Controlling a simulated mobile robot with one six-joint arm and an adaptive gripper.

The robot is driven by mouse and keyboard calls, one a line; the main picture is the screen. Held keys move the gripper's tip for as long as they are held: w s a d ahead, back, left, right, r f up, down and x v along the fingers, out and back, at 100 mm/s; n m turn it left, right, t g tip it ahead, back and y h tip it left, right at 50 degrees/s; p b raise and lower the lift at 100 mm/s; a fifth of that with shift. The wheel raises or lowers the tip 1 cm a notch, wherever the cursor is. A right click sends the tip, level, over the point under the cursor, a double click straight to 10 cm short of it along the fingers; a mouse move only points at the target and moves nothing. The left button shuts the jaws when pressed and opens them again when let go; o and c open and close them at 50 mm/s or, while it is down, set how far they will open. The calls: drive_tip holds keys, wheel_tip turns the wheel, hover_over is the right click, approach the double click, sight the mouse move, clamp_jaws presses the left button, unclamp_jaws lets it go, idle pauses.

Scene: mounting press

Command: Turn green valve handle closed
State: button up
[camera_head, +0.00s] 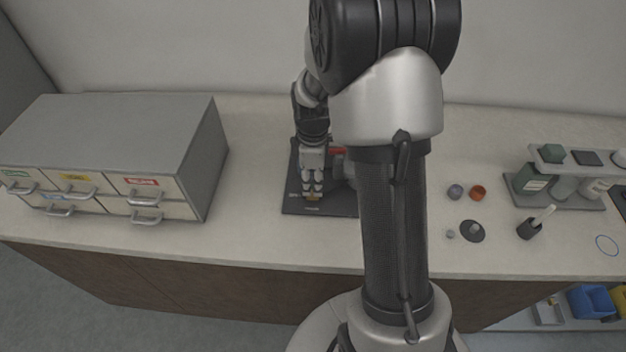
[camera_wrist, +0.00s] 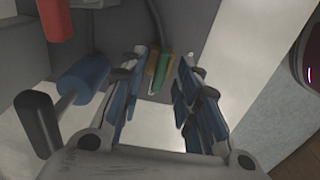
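The green valve handle (camera_wrist: 165,66) shows in the wrist view as a narrow green piece beside a brass-yellow part (camera_wrist: 152,66), near a grey surface. My gripper (camera_wrist: 162,72) is open, and its blue-padded fingers stand to the left and right of the green handle. I cannot tell whether either finger touches it. In the head view my gripper (camera_head: 313,186) points down over the dark base plate (camera_head: 296,207) of the press. The green handle cannot be made out there, and my arm hides much of the press.
The wrist view shows a red part (camera_wrist: 54,18), a blue cylinder (camera_wrist: 84,78) and a black-gripped lever (camera_wrist: 38,122) left of the fingers. A drawer cabinet (camera_head: 130,125) stands left.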

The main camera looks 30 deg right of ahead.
drive_tip(key=shift+c, duration=0.4)
clamp_jaws()
drive_tip(key=shift+m, duration=0.4)
drive_tip(key=m+p, duration=0.2)
drive_tip(key=m, duration=0.3)
drive_tip(key=shift+r+m+p, duration=0.1)
drive_tip(key=shift+m+p, duration=0.2)
drive_tip(key=shift+p, duration=0.1)
drive_tip(key=m+p, duration=0.1)
drive_tip(key=m, duration=0.4)
drive_tip(key=shift+m+p, duration=0.3)
drive_tip(key=shift+p, duration=0.05)
drive_tip(key=m+p, duration=0.1)
drive_tip(key=m, duration=0.4)
drive_tip(key=shift+m, duration=0.3)
